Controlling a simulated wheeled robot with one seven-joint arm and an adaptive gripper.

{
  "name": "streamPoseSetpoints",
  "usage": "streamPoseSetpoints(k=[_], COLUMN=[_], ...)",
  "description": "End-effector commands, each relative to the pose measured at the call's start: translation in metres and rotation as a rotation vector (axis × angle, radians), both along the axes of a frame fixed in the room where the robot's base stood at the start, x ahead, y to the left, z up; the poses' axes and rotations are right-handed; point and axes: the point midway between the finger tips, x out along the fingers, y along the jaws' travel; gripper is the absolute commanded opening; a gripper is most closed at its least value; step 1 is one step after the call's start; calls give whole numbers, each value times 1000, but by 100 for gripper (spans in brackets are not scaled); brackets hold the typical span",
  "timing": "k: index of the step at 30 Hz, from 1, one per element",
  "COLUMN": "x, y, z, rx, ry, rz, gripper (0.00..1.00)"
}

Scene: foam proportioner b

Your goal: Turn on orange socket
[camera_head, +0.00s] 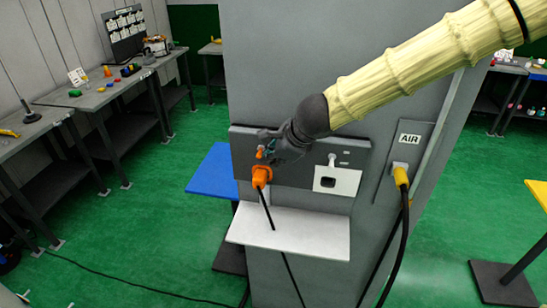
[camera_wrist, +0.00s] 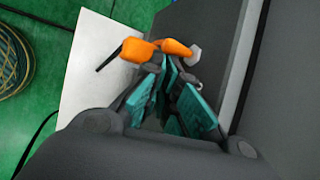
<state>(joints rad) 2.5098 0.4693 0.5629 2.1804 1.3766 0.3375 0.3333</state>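The orange socket (camera_head: 262,177) is on the grey wall panel, with a black cable hanging from it. A smaller orange knob-like part (camera_head: 261,153) shows just above it. In the wrist view, the orange piece with the cable (camera_wrist: 138,50) lies beside the orange knob (camera_wrist: 176,47), which has a grey base. My gripper (camera_head: 268,143) is at the panel, with its fingertips close to the knob. In the wrist view, the teal-padded fingers (camera_wrist: 165,72) reach up to the knob's lower side. I cannot tell whether they touch it or how far apart the tips are.
A white shelf (camera_head: 290,233) juts out below the panel. A white plate with a black inset (camera_head: 337,181) is to the right, then an AIR outlet with a yellow plug (camera_head: 400,175) and black hose. A blue tabletop (camera_head: 214,172) is at the left.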

Motion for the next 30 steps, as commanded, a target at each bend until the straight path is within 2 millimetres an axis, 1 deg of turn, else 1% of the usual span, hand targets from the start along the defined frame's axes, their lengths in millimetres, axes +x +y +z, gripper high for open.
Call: streamPoseSetpoints(k=[1, 10, 24, 30], x=[-1, -1, 0, 1], y=[2, 2, 2, 3], z=[2, 3, 19, 20], rx=[3, 3, 3, 5], ry=[-1, -1, -2, -6], rz=[5, 5, 4, 4], gripper=[0, 0, 0, 0])
